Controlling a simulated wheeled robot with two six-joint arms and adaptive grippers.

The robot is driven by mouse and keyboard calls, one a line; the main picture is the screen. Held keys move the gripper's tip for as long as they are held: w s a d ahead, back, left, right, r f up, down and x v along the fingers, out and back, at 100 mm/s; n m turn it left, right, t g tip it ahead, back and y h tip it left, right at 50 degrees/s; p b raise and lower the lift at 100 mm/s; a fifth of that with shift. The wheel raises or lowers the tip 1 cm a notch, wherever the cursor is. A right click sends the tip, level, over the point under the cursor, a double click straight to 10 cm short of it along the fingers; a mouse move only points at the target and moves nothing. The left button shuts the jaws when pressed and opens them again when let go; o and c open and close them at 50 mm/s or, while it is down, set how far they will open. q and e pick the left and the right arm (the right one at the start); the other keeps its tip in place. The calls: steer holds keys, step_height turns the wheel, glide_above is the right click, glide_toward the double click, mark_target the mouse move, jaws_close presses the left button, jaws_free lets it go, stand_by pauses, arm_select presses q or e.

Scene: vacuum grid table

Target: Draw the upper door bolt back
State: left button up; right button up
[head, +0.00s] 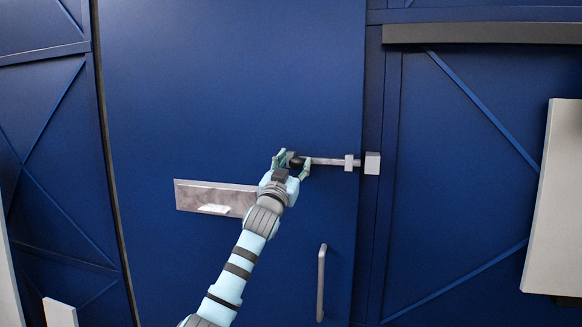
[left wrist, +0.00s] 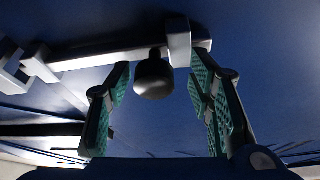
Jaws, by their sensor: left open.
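The blue door (head: 230,80) carries a grey sliding bolt (head: 328,161) that lies level. The bolt runs right through a small guide block (head: 349,162) toward a keeper block (head: 372,163) on the frame. Its dark round knob (head: 297,162) is at the left end of the visible rod. My left gripper (head: 293,163) is open around the knob. In the left wrist view the knob (left wrist: 154,75) stands between the two green-padded fingers, with gaps on both sides. The rod's tip at the keeper is too small to make out. My right gripper is not in view.
A pale metal plate (head: 205,197) is fixed on the door left of my wrist. A grey vertical handle (head: 321,283) is lower on the door. A light panel (head: 555,205) stands at the far right. The door face above the bolt is clear.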

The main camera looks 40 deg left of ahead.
arm_select(q)
steer(key=shift+s+d+f, duration=0.2)
steer(key=shift+s, duration=0.05)
steer(key=v, duration=1.1)
steer(key=shift+s, duration=0.2)
steer(key=shift+a, duration=0.15)
